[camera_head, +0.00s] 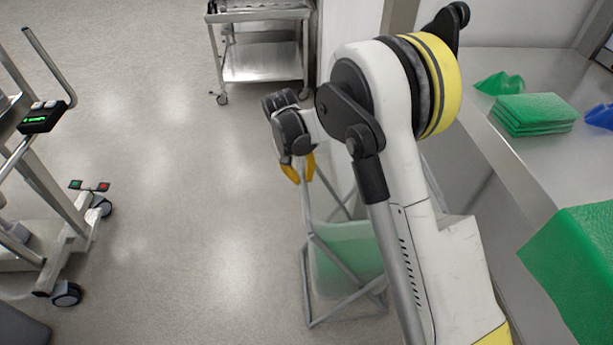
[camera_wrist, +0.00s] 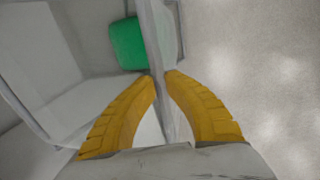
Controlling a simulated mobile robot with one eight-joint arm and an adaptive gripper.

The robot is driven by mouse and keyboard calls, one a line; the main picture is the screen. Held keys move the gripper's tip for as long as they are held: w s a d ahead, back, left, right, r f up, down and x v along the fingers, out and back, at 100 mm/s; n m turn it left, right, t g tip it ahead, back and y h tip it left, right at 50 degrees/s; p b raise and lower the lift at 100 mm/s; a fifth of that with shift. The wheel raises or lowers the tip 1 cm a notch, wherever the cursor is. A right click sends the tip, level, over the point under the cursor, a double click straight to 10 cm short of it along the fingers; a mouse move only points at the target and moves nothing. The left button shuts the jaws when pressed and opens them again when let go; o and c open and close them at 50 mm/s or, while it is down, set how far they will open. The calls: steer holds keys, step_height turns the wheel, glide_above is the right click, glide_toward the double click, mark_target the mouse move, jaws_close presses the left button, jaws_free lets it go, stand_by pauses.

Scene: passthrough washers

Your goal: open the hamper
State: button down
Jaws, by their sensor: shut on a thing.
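The hamper (camera_head: 307,259) is a grey metal frame standing on the floor, with a translucent green bag or bin (camera_head: 347,262) low inside it. My gripper (camera_head: 299,178) has yellow fingers and is at the top left part of the hamper frame. In the wrist view, my gripper (camera_wrist: 161,76) is shut on a thin grey upright edge (camera_wrist: 160,50), with one finger on each side. This edge looks like part of the hamper's top or lid. A green patch (camera_wrist: 127,43) shows just left of it. My arm hides much of the hamper's right side in the head view.
A steel counter (camera_head: 490,165) with folded green cloths (camera_head: 533,113) and blue cloths stands at the right. A steel cart (camera_head: 262,62) stands at the back. A wheeled frame (camera_head: 65,215) stands at the left. The floor between is clear.

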steer(key=shift+s+a, duration=0.1)
steer(key=c, duration=1.4)
jaws_free()
steer(key=shift+f, duration=0.1)
step_height(320, 180, up, 12)
steer(key=a, duration=0.2)
steer(key=shift+a, duration=0.15)
